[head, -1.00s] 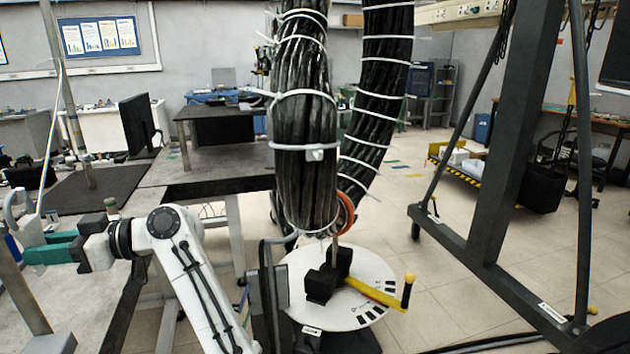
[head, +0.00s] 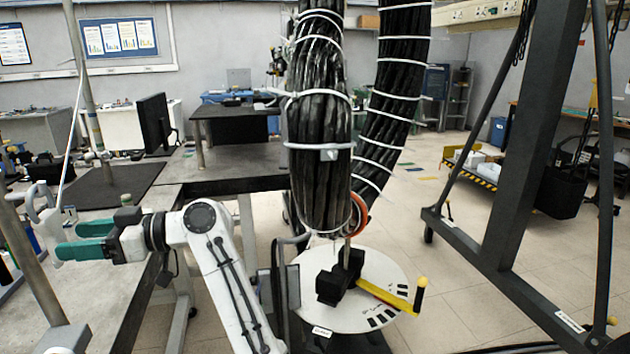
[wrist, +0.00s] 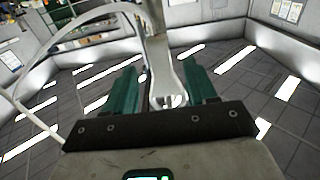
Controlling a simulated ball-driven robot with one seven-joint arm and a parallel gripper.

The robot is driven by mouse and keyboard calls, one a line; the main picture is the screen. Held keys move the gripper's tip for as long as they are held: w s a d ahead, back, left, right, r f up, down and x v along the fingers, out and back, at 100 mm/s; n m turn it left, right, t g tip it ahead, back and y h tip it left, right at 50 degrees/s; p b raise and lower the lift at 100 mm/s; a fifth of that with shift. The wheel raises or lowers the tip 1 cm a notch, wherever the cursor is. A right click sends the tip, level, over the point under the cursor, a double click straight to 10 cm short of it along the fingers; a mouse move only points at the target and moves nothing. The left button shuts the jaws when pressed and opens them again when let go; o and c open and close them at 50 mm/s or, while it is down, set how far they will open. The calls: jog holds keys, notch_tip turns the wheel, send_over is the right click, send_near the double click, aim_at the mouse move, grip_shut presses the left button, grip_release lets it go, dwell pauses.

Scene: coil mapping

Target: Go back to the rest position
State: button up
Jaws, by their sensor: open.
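My gripper (head: 68,241) has two green fingers and is open. It is at the left in the head view, pointing left over the grey table. A white handheld tool (head: 42,232) with a curved handle and a cable stands just beyond the fingertips. In the wrist view, the fingers of my gripper (wrist: 160,68) are spread on both sides of the white tool (wrist: 163,72). I cannot tell if either finger touches it. No rest position is marked in view.
A thick black coil bundle (head: 320,130) with white ties hangs in the middle, above a white round plate (head: 380,265) with a yellow handle (head: 390,298). A dark steel frame (head: 520,150) stands at the right. A metal pole (head: 30,255) is close to the tool. Floor between plate and frame is clear.

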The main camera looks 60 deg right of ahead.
jog(key=b+v, duration=0.1)
jog(key=v, duration=0.7)
jog(key=s+a+f+m+g+h, duration=0.15)
jog(key=s+f, duration=0.35)
jog(key=f, duration=0.5)
jog(key=s+a+f+m+g+h, duration=0.1)
jog(key=s+f+m+g+h, duration=0.3)
jog(key=f, duration=0.6)
jog(key=s+a+f+g+h, duration=0.1)
jog(key=s+a+f, duration=0.1)
jog(key=s+f, duration=0.6)
jog(key=s+d+f+m+g+h, duration=0.1)
jog(key=s+f+g+h, duration=0.1)
jog(key=s+f, duration=0.4)
jog(key=s+d+f+m+g+h, duration=0.1)
jog(key=s+f, duration=0.5)
jog(key=s, duration=1)
jog(key=m+g+h, duration=0.1)
jog(key=g+h, duration=0.1)
jog(key=g, duration=0.1)
jog(key=shift+s+d, duration=0.35)
jog(key=shift+s, duration=0.05)
jog(key=shift+c, duration=0.2)
